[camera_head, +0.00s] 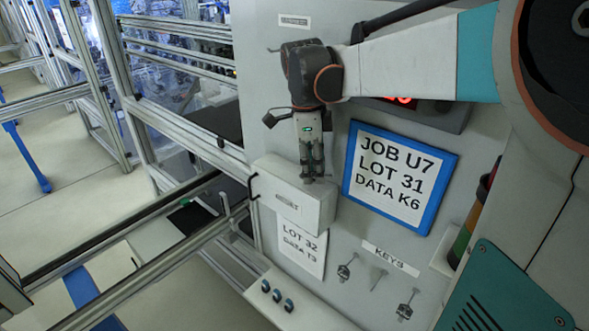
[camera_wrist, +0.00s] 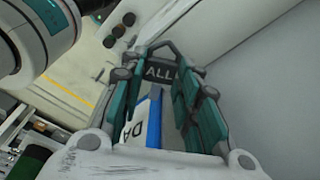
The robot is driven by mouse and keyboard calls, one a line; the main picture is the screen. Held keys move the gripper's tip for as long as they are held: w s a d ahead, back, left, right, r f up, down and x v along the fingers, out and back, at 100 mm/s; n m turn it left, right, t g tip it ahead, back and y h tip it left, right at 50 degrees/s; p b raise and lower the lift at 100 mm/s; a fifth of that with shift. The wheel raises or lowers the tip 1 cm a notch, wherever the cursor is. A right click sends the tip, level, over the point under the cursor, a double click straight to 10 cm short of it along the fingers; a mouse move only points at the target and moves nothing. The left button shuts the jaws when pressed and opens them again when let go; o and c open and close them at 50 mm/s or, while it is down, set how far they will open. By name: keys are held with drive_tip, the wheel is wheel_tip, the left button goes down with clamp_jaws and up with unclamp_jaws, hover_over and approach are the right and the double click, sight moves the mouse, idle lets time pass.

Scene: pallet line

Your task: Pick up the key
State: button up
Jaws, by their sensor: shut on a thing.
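My gripper (camera_head: 312,176) points down just above the top of a white box on the grey panel. Its fingers also show in the wrist view (camera_wrist: 160,60), closed together at the tips on something small. The key in them is mostly hidden; a dark piece with the white letters "ALL" shows between the tips, and I cannot make out the key's shape. Below the "KEYS" label, one key (camera_head: 346,269) hangs on the left and another key (camera_head: 407,305) on the right. Between them is a thin bare peg (camera_head: 378,280).
The white box (camera_head: 289,205) juts from the panel right below my gripper. A blue-framed sign (camera_head: 398,176) is to its right, a "LOT 32" sheet (camera_head: 301,247) below it. A ledge with dark rings (camera_head: 277,296) is lower. Metal rails (camera_head: 130,245) run at left.

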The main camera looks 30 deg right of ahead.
sight(314, 178)
wheel_tip(314, 178, up, 3)
drive_tip(key=shift+s+a+r+b, duration=0.25)
drive_tip(key=shift+a+b, duration=0.15)
drive_tip(key=shift+a, duration=0.15)
drive_tip(key=s+a+b, duration=0.1)
drive_tip(key=s+a, duration=0.2)
drive_tip(key=a, duration=0.5)
drive_tip(key=s+a+b, duration=0.2)
drive_tip(key=s+a, duration=0.1)
drive_tip(key=a, duration=0.6)
drive_tip(key=shift+s+a, duration=0.15)
